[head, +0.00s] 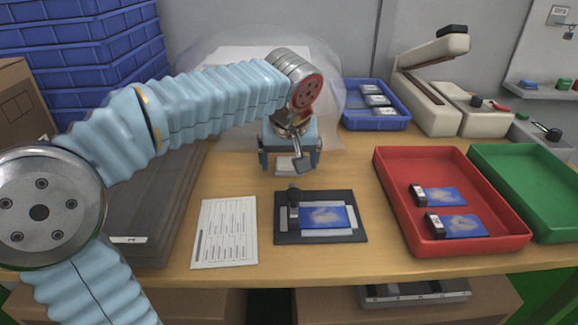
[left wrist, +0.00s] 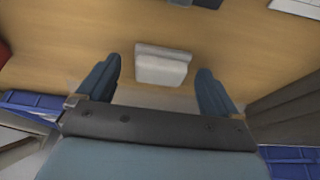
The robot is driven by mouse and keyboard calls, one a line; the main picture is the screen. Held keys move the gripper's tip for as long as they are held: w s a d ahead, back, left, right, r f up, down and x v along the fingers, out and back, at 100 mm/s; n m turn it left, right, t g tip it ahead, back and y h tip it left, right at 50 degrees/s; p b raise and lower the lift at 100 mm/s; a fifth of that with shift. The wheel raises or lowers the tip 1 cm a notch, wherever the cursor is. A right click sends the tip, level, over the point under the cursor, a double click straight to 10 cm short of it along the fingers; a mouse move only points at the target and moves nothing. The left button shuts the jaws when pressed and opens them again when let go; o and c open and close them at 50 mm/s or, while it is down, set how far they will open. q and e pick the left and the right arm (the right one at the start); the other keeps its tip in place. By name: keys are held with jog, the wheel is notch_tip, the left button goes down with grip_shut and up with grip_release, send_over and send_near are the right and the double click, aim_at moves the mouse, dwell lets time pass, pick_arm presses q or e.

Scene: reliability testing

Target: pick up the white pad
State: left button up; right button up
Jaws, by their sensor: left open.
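The white pad (left wrist: 161,68) lies on the wooden table, between and just ahead of my left gripper's fingers in the left wrist view. In the head view the white pad (head: 287,166) shows partly under the left gripper (head: 290,162), which points down over it. The left gripper (left wrist: 157,88) is open, with one blue finger on each side of the pad and visible gaps to it. Nothing is held. I cannot tell the exact height of the fingertips above the table. My right gripper is in neither view.
A black fixture (head: 358,237) holding a blue card and a printed sheet (head: 226,232) lie in front of the pad. A red tray (head: 384,178) with two cards, a green tray (head: 484,160) and a blue bin (head: 350,125) stand to the right. Blue crates (head: 85,60) are stacked at left.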

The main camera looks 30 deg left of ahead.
aim_at(289, 157)
pick_arm(q)
jog(key=shift+f, duration=0.1)
jog(key=shift+c, duration=0.2)
jog(key=c, duration=1.1)
notch_tip(289, 157, up, 3)
jog(key=shift+w+r+p, duration=0.1)
jog(key=shift+r+p, duration=0.05)
jog(key=shift+p, duration=0.15)
jog(key=s+d+r, duration=0.2)
jog(key=s+r, duration=0.1)
jog(key=s, duration=0.1)
jog(key=s+d+r, duration=0.6)
jog(key=s, duration=0.1)
jog(key=shift+s+r, duration=0.35)
